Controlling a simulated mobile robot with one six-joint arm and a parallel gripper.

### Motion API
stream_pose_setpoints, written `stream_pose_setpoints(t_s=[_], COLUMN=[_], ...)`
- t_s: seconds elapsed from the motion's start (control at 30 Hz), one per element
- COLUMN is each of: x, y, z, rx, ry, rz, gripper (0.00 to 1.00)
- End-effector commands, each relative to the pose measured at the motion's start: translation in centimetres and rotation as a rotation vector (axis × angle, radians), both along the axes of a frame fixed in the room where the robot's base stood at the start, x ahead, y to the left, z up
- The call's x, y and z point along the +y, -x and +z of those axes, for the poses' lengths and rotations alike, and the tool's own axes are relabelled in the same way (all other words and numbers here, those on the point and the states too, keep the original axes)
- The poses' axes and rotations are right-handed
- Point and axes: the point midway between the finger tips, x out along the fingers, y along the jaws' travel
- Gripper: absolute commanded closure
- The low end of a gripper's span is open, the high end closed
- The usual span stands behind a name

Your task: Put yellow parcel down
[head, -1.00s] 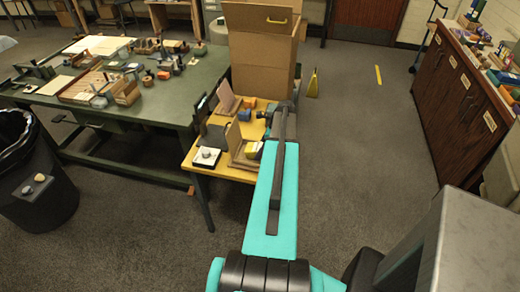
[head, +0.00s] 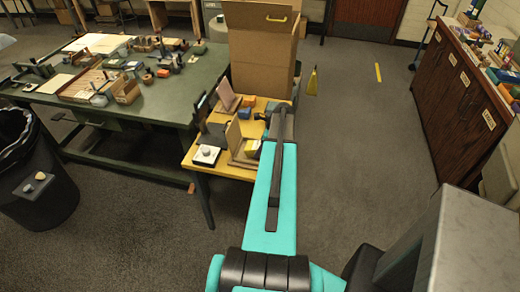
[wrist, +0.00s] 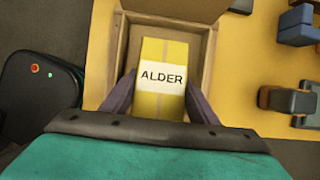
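The yellow parcel (wrist: 163,51), with a white ALDER label, is between the fingers of my gripper (wrist: 161,88) in the wrist view. Both fingertips appear to press against its sides. Below it is an open wooden tray (wrist: 120,45) with raised walls; whether the parcel touches its floor is hard to tell. In the head view the wooden tray (head: 236,148) stands on the yellow table (head: 222,167), and my arm hides my gripper and most of the tray.
A black device with a red button (wrist: 38,90) lies left of the tray in the wrist view; a blue block (wrist: 296,28) and a grey object (wrist: 292,100) lie right. In the head view a tall cardboard box (head: 262,62) stands behind, and a green bench (head: 165,108) left.

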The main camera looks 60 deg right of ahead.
Motion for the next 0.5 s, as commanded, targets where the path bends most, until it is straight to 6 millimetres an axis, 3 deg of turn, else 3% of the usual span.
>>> stream_pose_setpoints(t_s=[0.03,0.2,0.5], x=[-0.01,-0.01,-0.02], y=[0.0,-0.01,0.0], z=[0.01,0.06,0.14], rx=[0.0,-0.001,0.0], ry=[0.0,0.0,0.001], rz=[0.0,0.0,0.0], gripper=[0.55,0.84,0.84])
